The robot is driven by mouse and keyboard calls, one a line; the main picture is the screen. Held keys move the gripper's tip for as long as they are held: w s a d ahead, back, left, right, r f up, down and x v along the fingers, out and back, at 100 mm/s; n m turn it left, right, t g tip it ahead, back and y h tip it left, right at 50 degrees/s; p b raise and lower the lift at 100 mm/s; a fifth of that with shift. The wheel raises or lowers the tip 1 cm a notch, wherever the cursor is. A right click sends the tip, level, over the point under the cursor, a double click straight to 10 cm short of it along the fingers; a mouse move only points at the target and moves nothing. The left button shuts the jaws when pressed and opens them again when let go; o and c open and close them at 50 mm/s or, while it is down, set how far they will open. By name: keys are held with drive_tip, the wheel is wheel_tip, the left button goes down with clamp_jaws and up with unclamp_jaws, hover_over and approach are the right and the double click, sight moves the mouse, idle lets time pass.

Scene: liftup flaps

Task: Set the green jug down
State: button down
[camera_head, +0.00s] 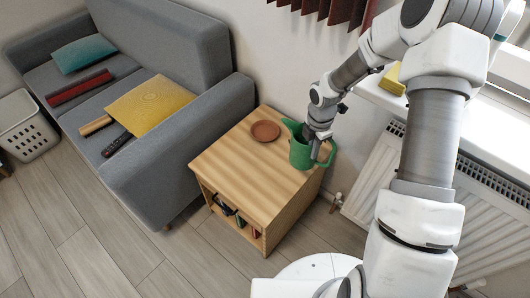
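The green jug (300,157) is upright at the back right corner of the wooden side table (232,161). Its spout points left. My gripper (317,147) reaches down from above at the jug's right side, and its fingers appear shut on the jug near the rim and handle. The fingers hide part of the jug's upper right side. I cannot tell whether the jug's base touches the tabletop or hangs just above it.
A brown round saucer (265,131) lies on the table just left of the jug. The front of the tabletop is clear. Small dark items (226,208) sit in the open shelf below. A grey sofa (190,125) stands left, a white radiator (480,215) right.

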drive_tip(key=s+a+f+b, duration=0.2)
drive_tip(key=a+f+b, duration=0.4)
drive_tip(key=a+f, duration=0.5)
drive_tip(key=shift+a, duration=0.25)
drive_tip(key=shift+f, duration=0.15)
drive_tip(key=c, duration=1.1)
unclamp_jaws()
wheel_tip(320, 180, up, 12)
drive_tip(key=p, duration=0.4)
drive_tip(key=shift+r, duration=0.25)
